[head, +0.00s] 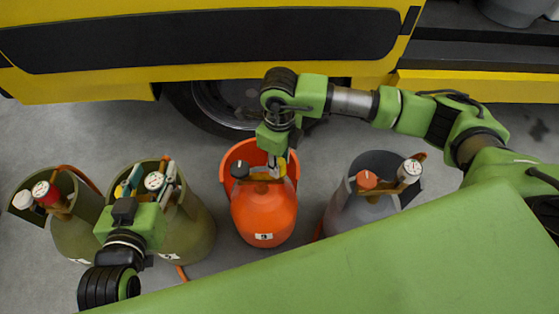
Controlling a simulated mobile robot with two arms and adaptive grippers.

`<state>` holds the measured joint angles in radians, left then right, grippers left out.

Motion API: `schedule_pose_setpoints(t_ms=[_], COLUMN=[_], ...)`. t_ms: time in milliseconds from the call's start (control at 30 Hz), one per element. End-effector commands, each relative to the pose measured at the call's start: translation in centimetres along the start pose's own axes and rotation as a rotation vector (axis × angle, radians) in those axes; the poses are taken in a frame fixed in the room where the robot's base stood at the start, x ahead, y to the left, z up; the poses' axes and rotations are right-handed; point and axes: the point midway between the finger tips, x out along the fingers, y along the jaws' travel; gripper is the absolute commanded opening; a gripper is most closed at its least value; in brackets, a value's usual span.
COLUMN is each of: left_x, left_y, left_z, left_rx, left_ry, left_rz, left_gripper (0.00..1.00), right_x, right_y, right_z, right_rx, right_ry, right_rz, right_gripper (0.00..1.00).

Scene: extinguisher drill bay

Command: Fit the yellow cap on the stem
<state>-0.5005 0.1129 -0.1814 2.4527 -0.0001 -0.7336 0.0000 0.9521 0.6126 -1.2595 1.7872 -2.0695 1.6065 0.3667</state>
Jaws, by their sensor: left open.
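A yellow piece, which looks like the yellow cap (282,162), shows at the fingertips of my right gripper (274,164). The gripper points down over the top of the orange cylinder (264,215) and appears shut on the piece, which is mostly hidden. The stem under it is hidden, so I cannot tell whether cap and stem touch. A black cap (240,169) sits on the left of the same cylinder's top. My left gripper (128,186) is open beside the top of the second olive cylinder (190,228), left of its white gauge (155,181).
Another olive cylinder (75,232) with a red-rimmed gauge stands at far left. A grey cylinder (350,211) with an orange cap (367,179) stands right. A yellow vehicle (200,12) blocks the back.

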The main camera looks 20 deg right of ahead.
Motion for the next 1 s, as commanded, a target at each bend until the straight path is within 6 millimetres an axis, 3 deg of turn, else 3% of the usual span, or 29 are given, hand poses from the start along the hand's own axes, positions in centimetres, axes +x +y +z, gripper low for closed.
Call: schedule_pose_setpoints(t_ms=[467,1000], left_x=[0.0,0.0], left_y=[0.0,0.0], left_z=[0.2,0.1], left_rx=[0.000,0.000], left_ry=[-0.007,-0.005], left_rz=[0.001,0.000], left_gripper=[0.43,0.43], right_x=[-0.6,-10.6], right_y=[0.0,-0.1], right_z=[0.0,0.1], right_rx=[0.000,0.000], right_ry=[-0.001,-0.002], right_rz=[0.000,-0.001], right_gripper=[0.42,0.42])
